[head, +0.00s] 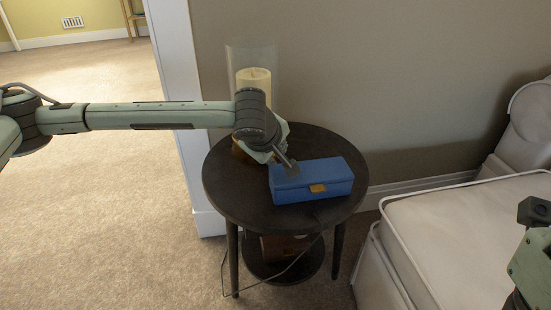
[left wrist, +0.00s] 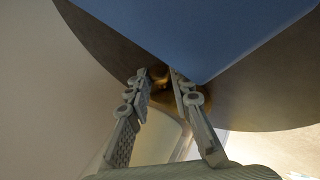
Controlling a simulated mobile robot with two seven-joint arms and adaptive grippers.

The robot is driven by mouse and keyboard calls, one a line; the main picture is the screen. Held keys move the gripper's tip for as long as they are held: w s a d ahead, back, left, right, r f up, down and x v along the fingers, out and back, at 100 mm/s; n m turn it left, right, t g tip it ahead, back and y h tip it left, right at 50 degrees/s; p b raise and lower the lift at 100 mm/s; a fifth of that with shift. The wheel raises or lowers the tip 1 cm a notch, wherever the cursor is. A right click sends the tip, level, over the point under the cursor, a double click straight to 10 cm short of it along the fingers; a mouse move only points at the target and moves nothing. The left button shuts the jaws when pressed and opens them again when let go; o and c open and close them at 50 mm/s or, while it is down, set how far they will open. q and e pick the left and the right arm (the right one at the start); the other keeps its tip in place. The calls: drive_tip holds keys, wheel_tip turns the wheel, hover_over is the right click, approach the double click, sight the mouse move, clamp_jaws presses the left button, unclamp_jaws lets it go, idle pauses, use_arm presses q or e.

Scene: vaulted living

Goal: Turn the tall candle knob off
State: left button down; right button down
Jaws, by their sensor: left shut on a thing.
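The tall candle (head: 254,78) is cream and stands in a clear glass cylinder at the back of the dark round side table (head: 225,190). Its brass base (head: 238,152) is mostly hidden behind my left arm. In the left wrist view the brass base (left wrist: 192,104) shows behind the fingers, with a small brass knob (left wrist: 159,73) between the tips. My left gripper (left wrist: 161,76) is shut on this knob.
A blue box (head: 312,181) with a gold clasp lies on the table, close beside my left wrist. It also fills the upper part of the left wrist view (left wrist: 205,30). A wall stands behind the table. A pale sofa (head: 460,235) is at the right; open carpet lies left.

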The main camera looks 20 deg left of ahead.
idle(0.4)
use_arm(q)
drive_tip(key=c, duration=1.3)
unclamp_jaws()
drive_tip(key=shift+c, duration=0.2)
drive_tip(key=shift+r, duration=0.1)
drive_tip(key=shift+v, duration=3.95)
